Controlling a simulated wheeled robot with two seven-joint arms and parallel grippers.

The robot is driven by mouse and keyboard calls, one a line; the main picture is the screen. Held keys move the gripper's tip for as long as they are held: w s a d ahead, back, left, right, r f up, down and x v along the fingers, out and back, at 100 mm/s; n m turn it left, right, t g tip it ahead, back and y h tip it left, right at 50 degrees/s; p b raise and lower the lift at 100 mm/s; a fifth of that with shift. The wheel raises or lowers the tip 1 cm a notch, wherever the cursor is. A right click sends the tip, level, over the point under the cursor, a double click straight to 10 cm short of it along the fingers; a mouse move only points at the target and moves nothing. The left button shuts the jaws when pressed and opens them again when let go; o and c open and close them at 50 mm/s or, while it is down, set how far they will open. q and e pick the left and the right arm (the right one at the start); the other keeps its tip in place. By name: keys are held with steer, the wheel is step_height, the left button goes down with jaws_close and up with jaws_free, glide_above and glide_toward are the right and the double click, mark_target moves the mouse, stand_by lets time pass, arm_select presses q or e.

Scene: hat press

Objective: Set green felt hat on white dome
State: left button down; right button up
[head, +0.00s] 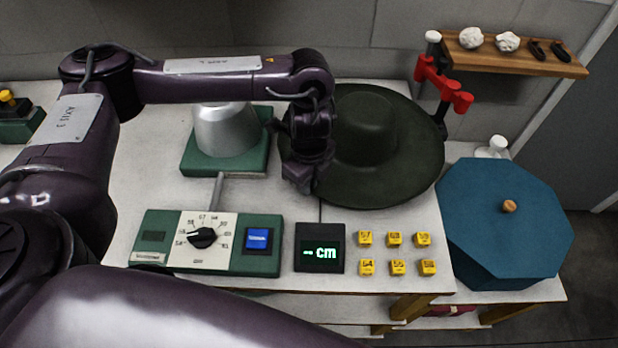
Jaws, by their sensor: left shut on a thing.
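The dark green felt hat (415,150), with a wide brim and a round crown, is right of the middle of the head view. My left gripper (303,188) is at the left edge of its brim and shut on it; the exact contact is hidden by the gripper. The white dome (225,130), greyish and smooth, stands on a green base left of the hat, and my left arm passes in front of its top. The hat is beside the dome, not on it. Whether the hat touches the table cannot be told. My right gripper is not in view.
A green control box (265,262) with a dial and a small display (320,248) are at the table's front. Several yellow blocks (395,239) lie right of them. A blue octagonal box (505,225) stands at the right. A red clamp (440,85) stands behind the hat, near a wooden shelf (515,60).

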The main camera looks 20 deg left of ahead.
arm_select(q)
steer(key=shift+f+b, duration=0.45)
steer(key=shift+f, duration=0.5)
stand_by(0.4)
steer(key=c, duration=1.4)
jaws_free()
steer(key=shift+c, duration=0.2)
step_height(320, 180, up, 8)
steer(key=shift+f+p, duration=0.1)
steer(key=shift+p, duration=0.65)
steer(key=shift+s, duration=0.1)
